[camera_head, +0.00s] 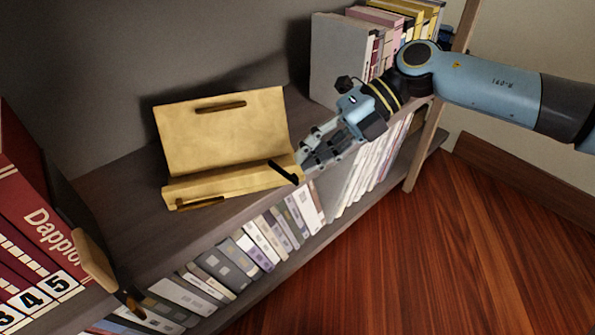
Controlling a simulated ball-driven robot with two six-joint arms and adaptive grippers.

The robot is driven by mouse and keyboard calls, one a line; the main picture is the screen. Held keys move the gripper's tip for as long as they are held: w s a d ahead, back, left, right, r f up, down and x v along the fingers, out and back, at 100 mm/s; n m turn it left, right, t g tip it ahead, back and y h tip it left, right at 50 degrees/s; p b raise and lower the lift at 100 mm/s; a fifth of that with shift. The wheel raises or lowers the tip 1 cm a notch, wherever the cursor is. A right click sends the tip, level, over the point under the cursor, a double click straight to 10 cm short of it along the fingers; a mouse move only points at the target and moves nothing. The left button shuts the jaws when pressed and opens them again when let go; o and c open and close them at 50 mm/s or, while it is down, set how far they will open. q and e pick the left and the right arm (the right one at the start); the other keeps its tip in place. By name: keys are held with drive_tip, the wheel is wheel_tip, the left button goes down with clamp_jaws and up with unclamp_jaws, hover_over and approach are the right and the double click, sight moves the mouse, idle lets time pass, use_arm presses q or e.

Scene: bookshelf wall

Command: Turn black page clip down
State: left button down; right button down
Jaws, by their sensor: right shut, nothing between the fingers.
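A tan wooden book stand (225,135) stands on the shelf top, its back panel leaning up and a ledge along its front. A black page clip (283,172) shows at the right end of the ledge, lying at a slant. A brown clip (200,203) lies along the left front of the ledge. My right gripper (308,158) is shut and empty, just right of the black clip and close to the stand's right edge. Whether its fingertips touch the clip cannot be told. My left gripper is not in view.
Large red volumes (35,235) stand at the left, with a wooden and black bookend-like piece (95,262) beside them. A grey bookend (338,60) and upright books (385,35) stand behind my right gripper. More books (265,235) fill the shelf below. The wooden floor (420,260) is clear.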

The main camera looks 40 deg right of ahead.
sight(284, 171)
drive_tip(key=shift+b+x, duration=0.35)
drive_tip(key=shift+x, duration=0.65)
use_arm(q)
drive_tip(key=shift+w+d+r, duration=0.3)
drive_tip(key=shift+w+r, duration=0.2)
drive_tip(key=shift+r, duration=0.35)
use_arm(e)
drive_tip(key=shift+w+a, duration=0.1)
drive_tip(key=shift+a, duration=0.05)
drive_tip(key=shift+w+a, duration=0.2)
drive_tip(key=shift+a, duration=0.25)
drive_tip(key=shift+a+p, duration=0.2)
drive_tip(key=shift+p, duration=0.1)
drive_tip(key=shift+f, duration=0.1)
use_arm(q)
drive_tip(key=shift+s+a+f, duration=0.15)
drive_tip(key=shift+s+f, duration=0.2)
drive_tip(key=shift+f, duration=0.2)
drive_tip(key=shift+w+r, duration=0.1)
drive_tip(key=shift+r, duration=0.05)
use_arm(e)
drive_tip(key=shift+d, duration=0.2)
